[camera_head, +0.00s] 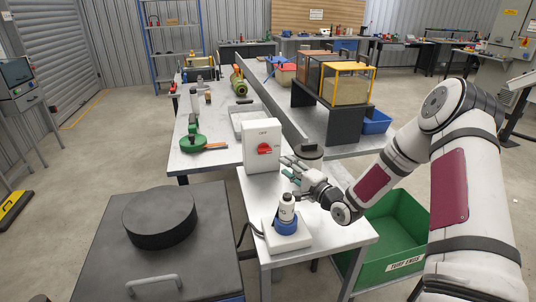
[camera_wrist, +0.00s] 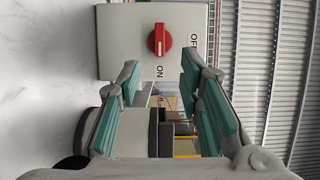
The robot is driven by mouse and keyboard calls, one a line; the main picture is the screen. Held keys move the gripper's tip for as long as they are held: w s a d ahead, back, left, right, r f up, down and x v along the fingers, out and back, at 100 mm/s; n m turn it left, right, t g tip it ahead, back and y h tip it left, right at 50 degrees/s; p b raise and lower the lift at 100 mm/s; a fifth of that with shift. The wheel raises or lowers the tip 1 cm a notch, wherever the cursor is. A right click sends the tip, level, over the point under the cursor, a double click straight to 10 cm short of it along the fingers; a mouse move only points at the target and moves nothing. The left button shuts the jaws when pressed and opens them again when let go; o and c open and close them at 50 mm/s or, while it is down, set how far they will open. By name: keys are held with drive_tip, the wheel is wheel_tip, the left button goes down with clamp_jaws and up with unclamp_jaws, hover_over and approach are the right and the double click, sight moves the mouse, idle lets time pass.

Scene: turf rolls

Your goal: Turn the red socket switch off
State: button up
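The red socket switch (camera_head: 265,149) is a red rotary knob on the front of a light grey box (camera_head: 262,132) standing on the white bench. In the wrist view, which is turned sideways, the knob (camera_wrist: 159,39) has its bar lined up with the ON label (camera_wrist: 159,72). The OFF label (camera_wrist: 194,41) is to its right in that view. My gripper (camera_head: 288,167) is just right of the box in the head view. In the wrist view my gripper (camera_wrist: 160,88) has its teal-padded fingers wide apart and empty. The knob is beyond the fingertips, apart from them.
A white and blue bottle-shaped device (camera_head: 286,213) stands on a white base in front of the box. A green tool (camera_head: 195,141) lies on the bench at left. A green crate (camera_head: 396,232) sits beside the bench, under my arm. A dark round block (camera_head: 160,217) is at front left.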

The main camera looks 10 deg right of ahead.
sight(267, 152)
drive_tip(key=x, duration=1.1)
clamp_jaws()
